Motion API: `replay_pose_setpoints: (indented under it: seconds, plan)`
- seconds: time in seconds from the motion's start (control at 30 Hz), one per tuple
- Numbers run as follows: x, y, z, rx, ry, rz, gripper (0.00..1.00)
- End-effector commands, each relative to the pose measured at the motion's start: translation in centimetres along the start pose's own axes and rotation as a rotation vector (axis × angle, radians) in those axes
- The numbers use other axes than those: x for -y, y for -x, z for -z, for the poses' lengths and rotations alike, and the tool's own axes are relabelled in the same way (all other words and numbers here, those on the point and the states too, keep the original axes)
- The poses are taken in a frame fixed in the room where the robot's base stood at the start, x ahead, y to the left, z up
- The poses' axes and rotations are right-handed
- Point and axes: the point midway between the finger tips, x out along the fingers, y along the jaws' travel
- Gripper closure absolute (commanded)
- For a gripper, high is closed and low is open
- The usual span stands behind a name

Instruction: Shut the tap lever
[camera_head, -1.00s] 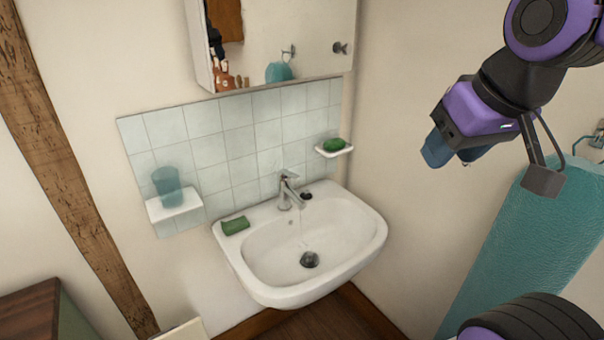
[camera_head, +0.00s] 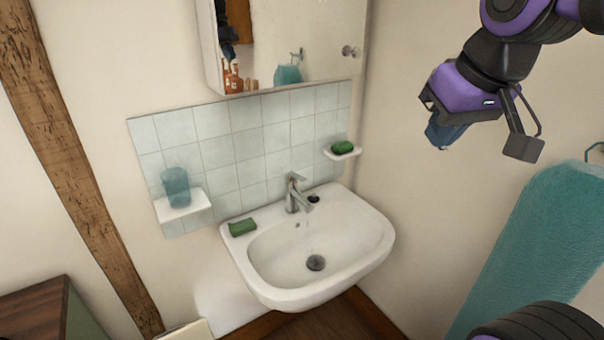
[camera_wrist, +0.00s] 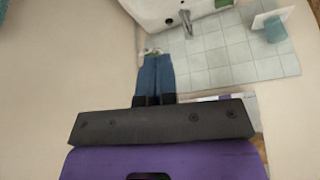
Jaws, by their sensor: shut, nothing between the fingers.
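The chrome tap (camera_head: 299,195) stands at the back of the white sink (camera_head: 262,280). Its lever (camera_head: 295,177) is on top, and a thin, faint stream of water seems to fall from the spout. The tap also shows in the wrist view (camera_wrist: 187,22), near the top edge. My gripper (camera_head: 440,140) is up at the right, in front of the right wall, well apart from the tap. In the wrist view its blue fingers (camera_wrist: 155,75) are together and empty.
A green soap (camera_head: 342,147) lies on a small wall dish right of the tap. A green block (camera_head: 242,228) lies on the sink's left rim. A teal cup (camera_head: 176,187) stands on a shelf at left. A mirror cabinet (camera_head: 290,45) hangs above. A teal towel (camera_head: 545,240) hangs at right.

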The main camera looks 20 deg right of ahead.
Motion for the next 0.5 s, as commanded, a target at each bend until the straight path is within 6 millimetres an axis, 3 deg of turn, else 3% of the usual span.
replay_pose_setpoints:
  seconds: [0.03, 0.27, 0.5]
  plan:
    - [0.1, -0.4, 1.7, 0.015, 0.01, 0.004, 1.0]
    - [0.8, -2.9, 8.8, 0.058, 0.06, 0.021, 1.0]
    - [1.8, -7.3, 15.6, 0.104, 0.111, 0.037, 1.0]
